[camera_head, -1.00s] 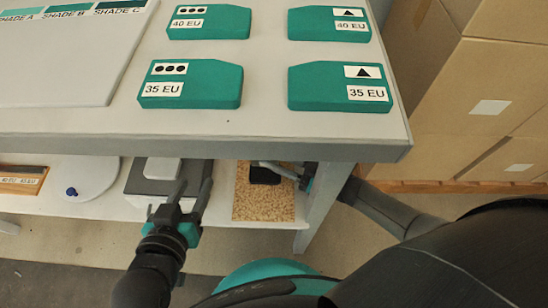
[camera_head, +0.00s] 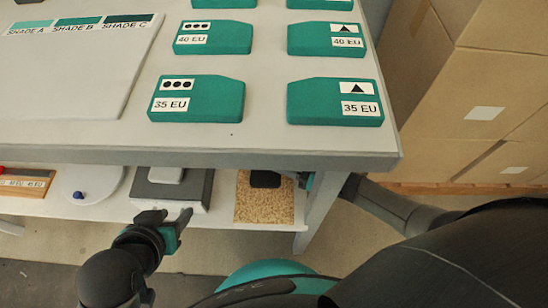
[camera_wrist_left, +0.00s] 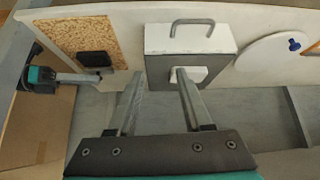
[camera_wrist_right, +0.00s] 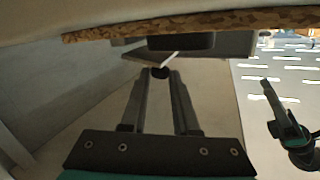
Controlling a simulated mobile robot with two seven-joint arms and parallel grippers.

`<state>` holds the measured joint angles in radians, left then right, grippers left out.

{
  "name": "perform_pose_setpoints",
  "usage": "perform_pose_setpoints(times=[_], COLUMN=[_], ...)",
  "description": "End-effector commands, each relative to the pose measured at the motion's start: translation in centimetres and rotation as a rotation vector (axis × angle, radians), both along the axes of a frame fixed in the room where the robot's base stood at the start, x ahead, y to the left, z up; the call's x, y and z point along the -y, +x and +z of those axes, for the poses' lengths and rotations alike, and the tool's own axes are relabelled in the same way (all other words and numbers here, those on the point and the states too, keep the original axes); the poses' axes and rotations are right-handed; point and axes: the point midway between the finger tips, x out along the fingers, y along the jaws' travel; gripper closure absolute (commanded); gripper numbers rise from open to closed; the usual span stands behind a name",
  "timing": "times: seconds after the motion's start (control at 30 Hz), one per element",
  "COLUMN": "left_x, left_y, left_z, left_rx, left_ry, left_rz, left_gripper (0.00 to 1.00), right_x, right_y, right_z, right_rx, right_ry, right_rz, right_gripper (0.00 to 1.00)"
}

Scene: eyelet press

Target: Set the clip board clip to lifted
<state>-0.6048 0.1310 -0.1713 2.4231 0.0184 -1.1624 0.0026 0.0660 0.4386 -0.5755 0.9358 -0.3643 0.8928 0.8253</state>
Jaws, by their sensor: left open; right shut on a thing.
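The clip board (camera_head: 262,205) is a speckled cork-coloured panel on the lower shelf, with a black clip (camera_head: 265,179) at its far end, partly under the table edge. Both also show in the left wrist view, the board (camera_wrist_left: 90,32) and the clip (camera_wrist_left: 95,59). My right gripper (camera_wrist_right: 160,72) is at the clip, shut on a small dark part of it; the exact contact is hard to see. The right wrist view shows the clip body (camera_wrist_right: 180,42) beyond the fingertips. My left gripper (camera_head: 167,217) is open and empty, in front of a grey box and apart from the board.
The grey box (camera_head: 192,195) with a white block and handle stands left of the board. A white disc (camera_head: 92,184) with a blue knob lies further left. The table edge (camera_head: 260,160) overhangs the shelf. Cardboard boxes (camera_head: 485,80) stand at right.

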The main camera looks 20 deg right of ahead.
Motion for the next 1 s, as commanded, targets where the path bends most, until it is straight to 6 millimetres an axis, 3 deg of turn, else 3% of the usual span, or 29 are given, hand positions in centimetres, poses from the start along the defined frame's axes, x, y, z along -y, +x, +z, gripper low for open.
perform_pose_setpoints(times=[0.27, 0.7, 1.0], left_x=[-2.9, -2.8, -2.8], left_y=[-2.8, -2.7, -2.8], left_z=[1.1, -3.6, -5.3], left_rx=[-0.205, -0.275, -0.294], left_ry=[0.083, 0.093, 0.096], left_rz=[0.049, 0.045, 0.043], left_gripper=[0.50, 0.50, 0.50], right_x=[0.2, 0.7, 1.1], right_y=[0.5, 1.7, 3.0], right_z=[0.6, 1.4, 1.5], right_rx=[-0.121, -0.385, -0.624], right_ry=[0.036, 0.120, 0.198], right_rz=[0.001, 0.000, -0.002], right_gripper=[1.00, 1.00, 1.00])
